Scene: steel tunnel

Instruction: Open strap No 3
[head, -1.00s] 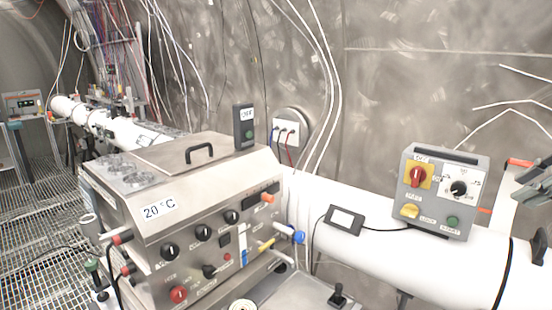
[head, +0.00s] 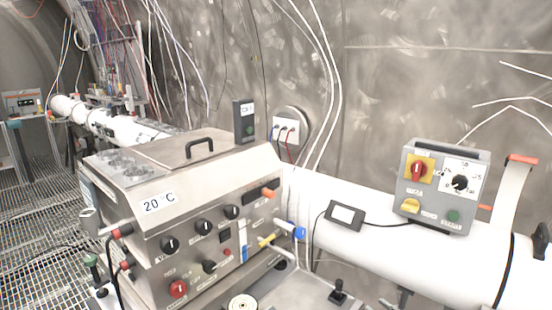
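A black band (head: 506,272) goes around the pipe near the right edge, beside a black knob (head: 540,246). No strap number can be read, so I cannot tell which is No 3. Neither of my grippers can be made out in the head view now.
A grey control box (head: 437,188) with red, yellow and green controls and a small display (head: 345,215) sit on the pipe. A steel heater unit marked 20 °C (head: 215,185) fills the left middle. Cables hang on the curved wall behind.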

